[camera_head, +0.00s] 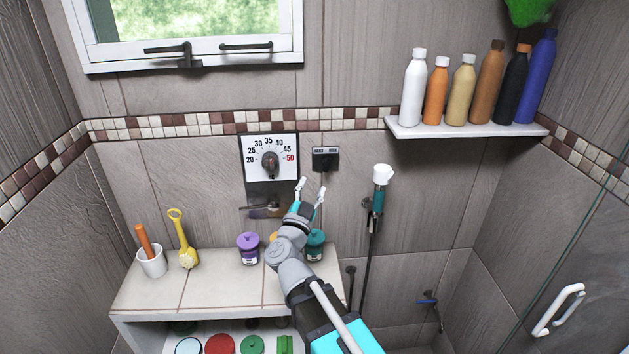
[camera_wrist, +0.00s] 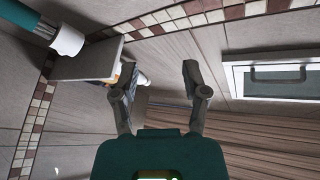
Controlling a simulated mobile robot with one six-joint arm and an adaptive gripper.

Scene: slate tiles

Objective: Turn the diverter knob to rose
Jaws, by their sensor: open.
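The diverter (camera_head: 326,159) is a small dark plate on the tiled wall, right of the temperature dial, with two small labels along its top. Its knob is dark and small, and I cannot tell which label it points to. My gripper (camera_head: 311,190) is open and empty, its two fingers apart just below and slightly left of the diverter, with no visible contact. In the wrist view my gripper (camera_wrist: 161,73) also shows spread fingers with nothing between them. I cannot make out the diverter in that view.
A temperature dial (camera_head: 269,159) is left of the diverter, with a spout (camera_head: 265,207) below. A hand shower (camera_head: 378,195) hangs to the right. Several bottles stand on a wall shelf (camera_head: 464,128). Jars, a cup (camera_head: 152,262) and a yellow brush (camera_head: 185,245) stand on the ledge (camera_head: 200,293).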

